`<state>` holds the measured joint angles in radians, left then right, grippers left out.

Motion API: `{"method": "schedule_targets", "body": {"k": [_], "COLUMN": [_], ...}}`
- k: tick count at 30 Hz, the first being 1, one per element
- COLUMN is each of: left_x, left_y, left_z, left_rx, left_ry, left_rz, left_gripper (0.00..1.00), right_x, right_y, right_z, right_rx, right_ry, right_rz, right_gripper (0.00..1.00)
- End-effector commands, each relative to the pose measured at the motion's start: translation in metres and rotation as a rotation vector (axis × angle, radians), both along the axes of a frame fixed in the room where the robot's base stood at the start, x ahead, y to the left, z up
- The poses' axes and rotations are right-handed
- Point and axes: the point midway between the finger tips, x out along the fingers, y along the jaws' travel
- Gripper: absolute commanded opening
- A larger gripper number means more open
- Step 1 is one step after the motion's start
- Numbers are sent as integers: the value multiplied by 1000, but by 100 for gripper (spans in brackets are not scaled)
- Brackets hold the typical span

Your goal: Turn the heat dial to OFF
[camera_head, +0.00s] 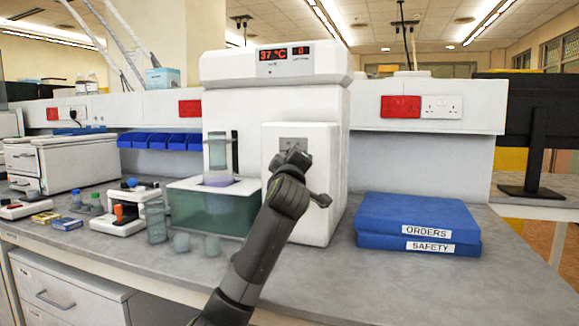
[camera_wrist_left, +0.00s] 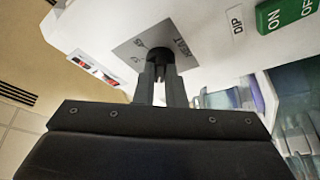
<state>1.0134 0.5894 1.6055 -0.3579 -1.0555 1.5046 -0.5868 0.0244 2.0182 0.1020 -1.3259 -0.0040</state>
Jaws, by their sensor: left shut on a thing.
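The heat dial (camera_wrist_left: 160,54) is a small black knob on a grey plate (camera_wrist_left: 128,47) lettered HEAT, on the white machine's face. In the left wrist view my left gripper (camera_wrist_left: 161,70) has its two fingers closed on the knob, one on each side. In the head view my left gripper (camera_head: 294,154) reaches the grey plate (camera_head: 293,142) and covers the dial. The dial's pointer is hidden, so I cannot tell its setting. My right gripper is not in view.
The white machine (camera_head: 272,95) has a red display (camera_head: 284,53) showing 37 °C and 0. A green-tinted tank (camera_head: 212,210) stands at its left. Blue binders (camera_head: 418,215) lie at its right. A green ON/OFF switch (camera_wrist_left: 285,14) and DIP label are near the dial.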

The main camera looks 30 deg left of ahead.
Motion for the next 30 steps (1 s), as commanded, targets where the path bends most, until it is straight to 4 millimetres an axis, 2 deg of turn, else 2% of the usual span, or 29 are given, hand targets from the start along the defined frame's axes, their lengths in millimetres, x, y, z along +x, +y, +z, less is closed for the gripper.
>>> {"method": "schedule_targets", "body": {"k": [13,30], "left_x": [-1,-1], "left_y": [-1,-1], "left_z": [7,8], "left_rx": [-295,-378], "left_ry": [-80,-101], "left_rz": [0,-1], "left_gripper": [0,0], "right_x": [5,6], "right_y": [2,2], "right_z": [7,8], "right_rx": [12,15], "right_ry": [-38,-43], "right_rz": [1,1], "right_gripper": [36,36]}}
